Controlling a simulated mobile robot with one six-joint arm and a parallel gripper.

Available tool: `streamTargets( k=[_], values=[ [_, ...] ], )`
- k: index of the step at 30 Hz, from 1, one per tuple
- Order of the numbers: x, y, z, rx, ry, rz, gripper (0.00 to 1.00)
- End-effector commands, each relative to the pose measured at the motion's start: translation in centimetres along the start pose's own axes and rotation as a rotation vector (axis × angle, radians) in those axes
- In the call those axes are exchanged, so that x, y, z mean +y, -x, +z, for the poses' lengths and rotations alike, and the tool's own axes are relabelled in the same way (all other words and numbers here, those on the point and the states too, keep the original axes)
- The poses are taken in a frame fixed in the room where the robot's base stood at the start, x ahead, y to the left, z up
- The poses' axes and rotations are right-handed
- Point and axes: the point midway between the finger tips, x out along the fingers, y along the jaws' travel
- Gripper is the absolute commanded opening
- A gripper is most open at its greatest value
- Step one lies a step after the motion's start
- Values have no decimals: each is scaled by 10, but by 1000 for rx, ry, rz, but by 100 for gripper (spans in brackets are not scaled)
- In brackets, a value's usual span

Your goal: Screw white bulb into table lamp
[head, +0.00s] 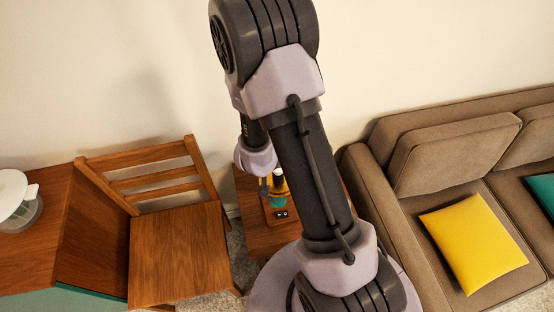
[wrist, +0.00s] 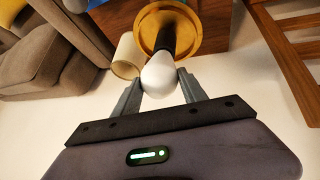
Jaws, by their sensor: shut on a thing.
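The white bulb (wrist: 158,76) is between the two grey fingers of my gripper (wrist: 160,82) in the wrist view, and the gripper is shut on it. The bulb lines up with the black stem of the table lamp (wrist: 168,42), which rises from a round brass base (wrist: 196,27). The bulb's lower end meets the stem in the picture; I cannot tell how far it is seated.
A cream cylinder (wrist: 126,57), perhaps a lampshade, is left of the lamp in the wrist view. The wooden side table (head: 251,215) stands between a wooden chair (head: 178,250) and a brown sofa (head: 420,200) with a yellow cushion (head: 472,250). A wall is behind.

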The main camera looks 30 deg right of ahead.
Motion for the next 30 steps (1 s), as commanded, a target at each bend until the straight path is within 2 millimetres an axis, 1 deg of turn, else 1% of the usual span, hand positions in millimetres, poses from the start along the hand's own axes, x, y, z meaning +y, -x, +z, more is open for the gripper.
streamTargets(
  k=[21,30],
  values=[
    [-1,2,-2,-43,-149,80,10],
    [-2,0,-1,-50,-176,94,10]
  ],
)
